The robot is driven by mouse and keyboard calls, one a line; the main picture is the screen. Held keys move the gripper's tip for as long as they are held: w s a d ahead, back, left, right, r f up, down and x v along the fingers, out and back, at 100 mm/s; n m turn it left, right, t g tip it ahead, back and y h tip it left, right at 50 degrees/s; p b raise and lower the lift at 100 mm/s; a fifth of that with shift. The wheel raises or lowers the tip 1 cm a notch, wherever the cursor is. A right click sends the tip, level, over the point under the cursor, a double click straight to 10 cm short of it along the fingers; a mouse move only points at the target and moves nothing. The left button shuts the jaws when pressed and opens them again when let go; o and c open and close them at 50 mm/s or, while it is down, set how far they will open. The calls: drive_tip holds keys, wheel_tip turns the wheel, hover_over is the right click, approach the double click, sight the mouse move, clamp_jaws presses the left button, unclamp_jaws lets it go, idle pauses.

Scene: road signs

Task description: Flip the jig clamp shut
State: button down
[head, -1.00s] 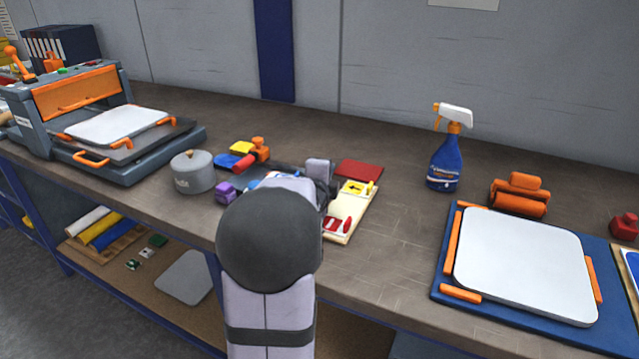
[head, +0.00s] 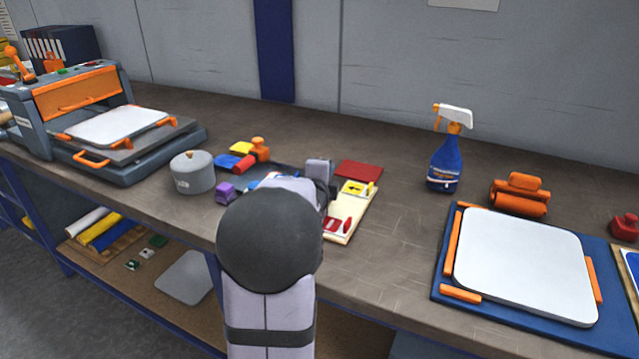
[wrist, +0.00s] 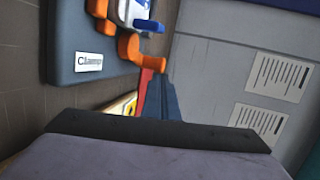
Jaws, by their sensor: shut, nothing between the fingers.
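In the head view a red piece (head: 244,163) lies below an orange knob (head: 259,147).
A grey pot (head: 192,174) and a purple block (head: 225,192) stand left of my arm. A pale board (head: 357,212) with red tools lies right of it, near a red mat (head: 359,171). A spray bottle (head: 445,165) stands farther right; bench before it is clear.

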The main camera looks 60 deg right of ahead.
drive_tip(key=shift+a, duration=0.1)
drive_tip(key=shift+v, duration=3.6)
